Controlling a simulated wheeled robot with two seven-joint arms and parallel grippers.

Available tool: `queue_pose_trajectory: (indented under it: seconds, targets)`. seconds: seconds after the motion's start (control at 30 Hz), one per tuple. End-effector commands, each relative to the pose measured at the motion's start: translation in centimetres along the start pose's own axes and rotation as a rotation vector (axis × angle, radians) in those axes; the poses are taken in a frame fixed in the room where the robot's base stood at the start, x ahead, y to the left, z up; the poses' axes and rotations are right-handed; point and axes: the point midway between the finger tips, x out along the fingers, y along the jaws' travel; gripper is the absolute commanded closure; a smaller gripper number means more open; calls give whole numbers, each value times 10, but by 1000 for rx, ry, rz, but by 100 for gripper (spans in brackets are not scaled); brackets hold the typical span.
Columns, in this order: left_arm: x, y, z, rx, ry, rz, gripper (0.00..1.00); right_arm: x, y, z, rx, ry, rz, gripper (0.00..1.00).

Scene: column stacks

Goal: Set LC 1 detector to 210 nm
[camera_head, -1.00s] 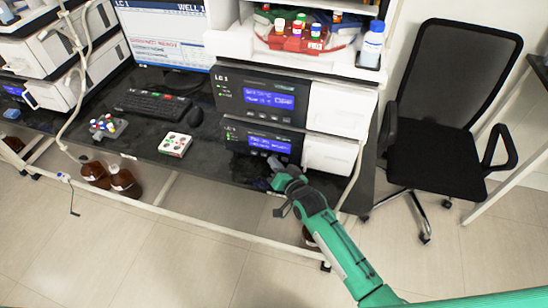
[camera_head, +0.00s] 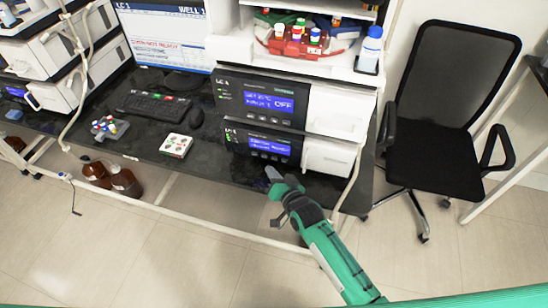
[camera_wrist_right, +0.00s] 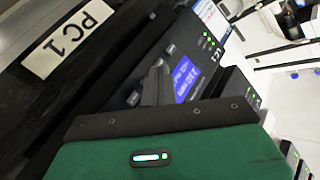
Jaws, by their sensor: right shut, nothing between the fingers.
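The LC 1 stack has two dark-fronted modules. The upper module (camera_head: 228,96) has a lit blue display (camera_head: 268,101) ending in large letters that look like "OFF". The lower module (camera_head: 236,140) has a blue display (camera_head: 269,145) with small text I cannot read, and a row of buttons (camera_head: 268,156) below it. I cannot tell from the labels which is the detector. My left gripper is not in view.
A keyboard (camera_head: 154,105), a mouse (camera_head: 196,118) and a small white box with coloured dots (camera_head: 176,145) lie left of the stack. A "PC 1" label (camera_wrist_right: 68,38) shows in the right wrist view. A black chair (camera_head: 436,130) stands on the right.

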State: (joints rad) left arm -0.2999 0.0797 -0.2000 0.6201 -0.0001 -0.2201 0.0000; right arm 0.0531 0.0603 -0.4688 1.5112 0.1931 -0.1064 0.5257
Motion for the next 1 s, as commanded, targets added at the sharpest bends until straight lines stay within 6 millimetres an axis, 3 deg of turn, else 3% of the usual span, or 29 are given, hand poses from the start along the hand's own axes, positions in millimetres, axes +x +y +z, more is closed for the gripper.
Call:
queue_pose_trajectory:
  seconds: [0.33,1.0]
  targets:
    - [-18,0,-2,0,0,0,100,-23,-18,15,2,-1,0,100]
    - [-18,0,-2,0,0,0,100,-25,-18,18,1,0,0,100]
